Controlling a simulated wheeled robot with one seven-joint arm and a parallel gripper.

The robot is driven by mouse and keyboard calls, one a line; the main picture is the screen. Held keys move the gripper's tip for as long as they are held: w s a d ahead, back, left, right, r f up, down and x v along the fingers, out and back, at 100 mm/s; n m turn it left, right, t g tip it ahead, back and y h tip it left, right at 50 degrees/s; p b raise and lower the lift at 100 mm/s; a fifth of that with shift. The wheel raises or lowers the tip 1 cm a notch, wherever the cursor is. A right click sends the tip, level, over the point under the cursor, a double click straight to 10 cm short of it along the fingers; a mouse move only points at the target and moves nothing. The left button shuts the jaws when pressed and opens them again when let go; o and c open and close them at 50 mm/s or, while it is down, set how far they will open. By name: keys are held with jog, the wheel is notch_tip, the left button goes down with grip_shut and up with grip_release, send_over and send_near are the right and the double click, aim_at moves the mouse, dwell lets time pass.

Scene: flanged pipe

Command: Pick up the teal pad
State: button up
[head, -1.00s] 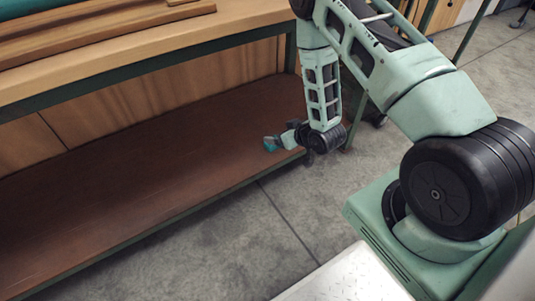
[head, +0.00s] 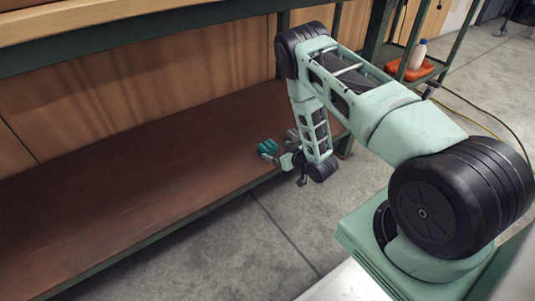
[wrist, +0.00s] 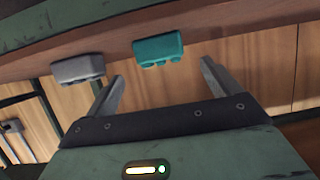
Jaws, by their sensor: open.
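The teal pad (head: 267,147) is a small ribbed block on the brown lower shelf, near its right end, in the head view. In the wrist view the teal pad (wrist: 158,49) shows knobs along one edge and lies just beyond the space between my two fingers. My gripper (wrist: 162,70) is open and empty, with its fingers apart and pointing toward the pad. In the head view my gripper (head: 278,158) is small and partly hidden by my wrist, close to the pad. I cannot tell whether it touches the pad.
A grey block (wrist: 78,69) of similar shape lies beside the pad, near my left finger in the wrist view. The brown shelf (head: 130,180) is bare to the left. The workbench top (head: 100,20) hangs above it. An orange tray (head: 415,66) with a white bottle stands at the back right.

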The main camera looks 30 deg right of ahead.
aim_at(272, 150)
jog(key=shift+x, duration=0.8)
jog(key=b+x, duration=0.2)
jog(key=f+b+x, duration=0.1)
jog(key=b+x, duration=0.1)
jog(key=shift+w, duration=0.5)
jog(key=c, duration=1.1)
